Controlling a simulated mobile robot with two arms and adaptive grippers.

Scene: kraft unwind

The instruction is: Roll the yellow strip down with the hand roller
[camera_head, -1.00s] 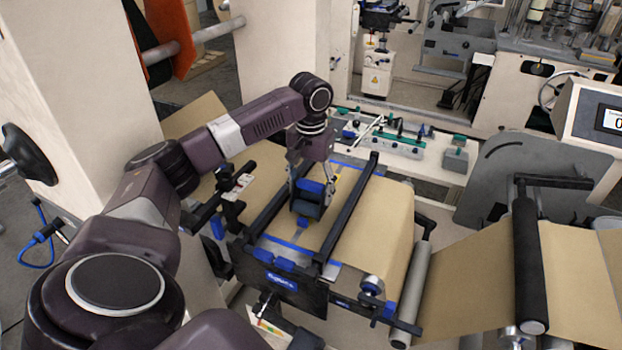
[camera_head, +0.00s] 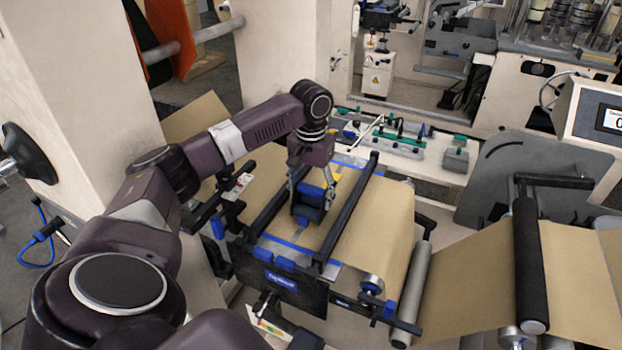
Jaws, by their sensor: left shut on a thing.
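The hand roller (camera_head: 308,214) has a blue body and a dark lower part. My left gripper (camera_head: 311,195) is shut on it and points down over the splice table (camera_head: 283,282). The roller is at or just above the brown paper web, between two dark bars; whether it touches is unclear. A small piece of the yellow strip (camera_head: 336,172) shows just beyond the gripper; the gripper and roller may hide the rest of it. My right gripper is out of view.
A dark bar (camera_head: 349,208) runs close on the right of the roller, another (camera_head: 270,205) on the left. Brown paper (camera_head: 384,215) runs right over a grey roller (camera_head: 412,290). A shelf with small tools (camera_head: 400,140) lies behind.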

